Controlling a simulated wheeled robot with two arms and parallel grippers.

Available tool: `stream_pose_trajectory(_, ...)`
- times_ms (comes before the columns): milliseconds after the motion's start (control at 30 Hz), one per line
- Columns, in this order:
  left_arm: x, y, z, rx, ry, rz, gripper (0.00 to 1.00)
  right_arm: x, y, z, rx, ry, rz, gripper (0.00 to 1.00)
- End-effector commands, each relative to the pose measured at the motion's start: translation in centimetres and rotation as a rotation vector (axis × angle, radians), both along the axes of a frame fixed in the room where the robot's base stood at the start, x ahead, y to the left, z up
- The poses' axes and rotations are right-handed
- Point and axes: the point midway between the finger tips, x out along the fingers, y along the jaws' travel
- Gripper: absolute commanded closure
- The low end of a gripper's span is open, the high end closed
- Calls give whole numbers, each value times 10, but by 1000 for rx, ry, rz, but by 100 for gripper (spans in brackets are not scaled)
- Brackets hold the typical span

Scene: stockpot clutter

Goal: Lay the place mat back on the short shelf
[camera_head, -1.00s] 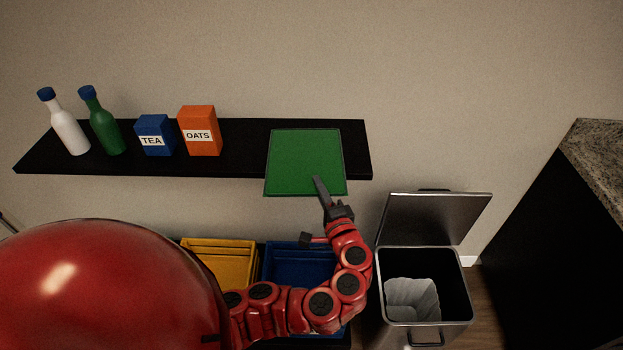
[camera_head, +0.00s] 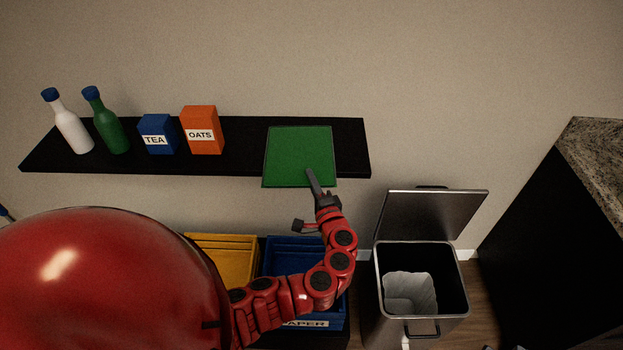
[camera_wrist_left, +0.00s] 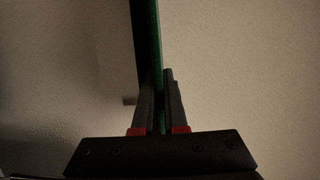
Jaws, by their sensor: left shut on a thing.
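The green place mat (camera_head: 299,152) is over the right part of the black shelf (camera_head: 240,150) in the head view, its front edge reaching past the shelf's front edge. My left gripper (camera_head: 313,182) is shut on the mat's front edge. In the left wrist view the mat (camera_wrist_left: 154,45) shows edge-on as a thin green strip between the fingers of the left gripper (camera_wrist_left: 160,85), alongside a dark edge that looks like the shelf. I cannot tell whether the mat rests on the shelf. My right gripper is not in view.
A white bottle (camera_head: 70,128), a green bottle (camera_head: 107,125), a blue TEA box (camera_head: 157,134) and an orange OATS box (camera_head: 202,130) stand left of the mat. Below are a yellow bin (camera_head: 225,255), a blue bin (camera_head: 285,258) and an open trash can (camera_head: 422,280).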

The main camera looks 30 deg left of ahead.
Motion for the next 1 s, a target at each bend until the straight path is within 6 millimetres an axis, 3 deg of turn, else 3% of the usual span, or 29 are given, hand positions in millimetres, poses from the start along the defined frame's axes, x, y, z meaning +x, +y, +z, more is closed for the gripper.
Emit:
stream_pose_trajectory(100,0,0,-4,1,-1,0,100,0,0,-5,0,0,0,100)
stream_pose_trajectory(133,0,0,-4,0,0,0,89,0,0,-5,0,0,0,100)
stream_pose_trajectory(300,0,0,-3,0,0,0,60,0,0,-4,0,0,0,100)
stream_pose_trajectory(567,0,0,-3,0,0,0,60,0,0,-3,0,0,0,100)
stream_pose_trajectory(700,0,0,0,0,2,0,60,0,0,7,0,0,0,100)
stream_pose_trajectory(1000,-34,-33,-10,-1,-1,-6,60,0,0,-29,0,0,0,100)
